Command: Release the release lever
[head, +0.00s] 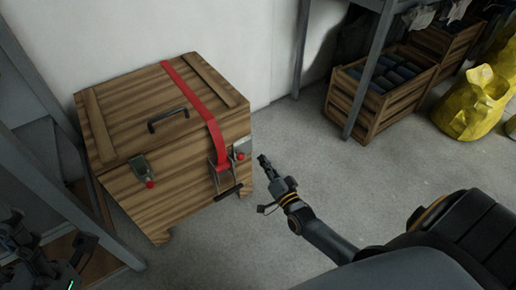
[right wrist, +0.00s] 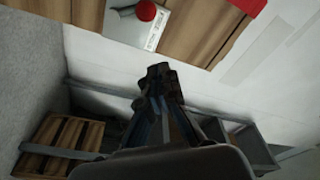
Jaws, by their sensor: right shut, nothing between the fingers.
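A wooden chest (head: 165,190) has a red strap (head: 195,95) over its lid and down its front. The strap ends at a metal ratchet buckle with a dark-handled release lever (head: 229,191) low on the front, tilted outward. My right gripper (head: 263,160) is shut and empty, just right of the chest's front corner, apart from the lever. In the right wrist view its fingers (right wrist: 160,72) point toward the chest, below a latch plate with a red knob (right wrist: 147,11); the lever does not show there. My left gripper (head: 22,245) shows partly and dark at lower left.
Two metal latches with red knobs (head: 150,185) sit on the chest front, and a black handle (head: 168,118) on its lid. A shelf post (head: 369,75) and wooden crates (head: 385,95) stand at back right, near yellow sacks (head: 475,105).

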